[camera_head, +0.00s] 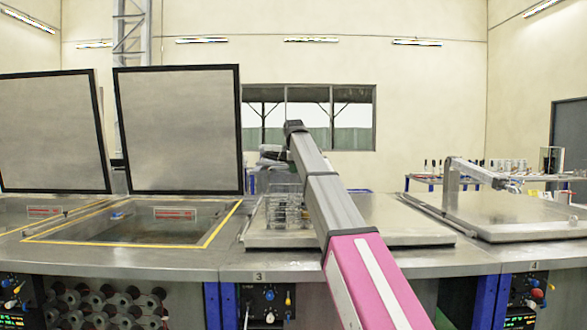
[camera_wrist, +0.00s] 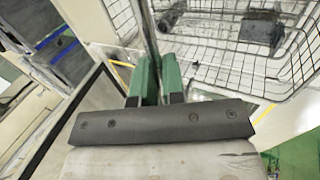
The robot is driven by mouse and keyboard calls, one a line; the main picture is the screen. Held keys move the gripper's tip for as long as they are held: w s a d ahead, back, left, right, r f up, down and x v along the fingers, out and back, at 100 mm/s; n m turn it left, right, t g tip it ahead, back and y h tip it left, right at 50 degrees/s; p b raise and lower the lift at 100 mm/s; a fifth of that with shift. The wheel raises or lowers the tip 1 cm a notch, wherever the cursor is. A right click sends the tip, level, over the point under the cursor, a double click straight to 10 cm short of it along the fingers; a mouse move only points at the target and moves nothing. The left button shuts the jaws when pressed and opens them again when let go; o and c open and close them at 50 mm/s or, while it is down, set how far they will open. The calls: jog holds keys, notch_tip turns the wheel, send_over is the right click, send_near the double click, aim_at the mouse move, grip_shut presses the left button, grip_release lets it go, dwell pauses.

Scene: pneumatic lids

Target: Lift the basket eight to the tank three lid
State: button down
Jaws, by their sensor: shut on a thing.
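The wire basket (camera_head: 285,208) appears over the left part of the tank three lid (camera_head: 400,233), a closed flat grey lid above the panel marked 3. I cannot tell whether its bottom touches the lid. In the wrist view the basket (camera_wrist: 285,68) fills the upper right, with dark pieces inside. My gripper (camera_wrist: 160,68) has green fingers shut on an upright metal bar of the basket. In the head view my arm hides part of the basket, and the gripper's fingers are not clear.
Two lids stand open at the left (camera_head: 50,130) and centre left (camera_head: 178,130), over tanks edged in yellow. Another closed lid (camera_head: 515,222) with a metal arm on it lies to the right, above the 4 mark. A table with small items (camera_head: 430,180) stands behind.

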jog(key=shift+f, duration=0.55)
dwell(0.6)
jog(key=c, duration=1.2)
grip_release()
jog(key=shift+o, duration=0.4)
jog(key=shift+f, duration=0.1)
jog(key=shift+s, duration=0.1)
jog(key=s+r, duration=0.2)
jog(key=r, duration=0.9)
jog(key=s+r, duration=0.2)
jog(key=r, duration=0.8)
jog(key=shift+s+r, duration=0.35)
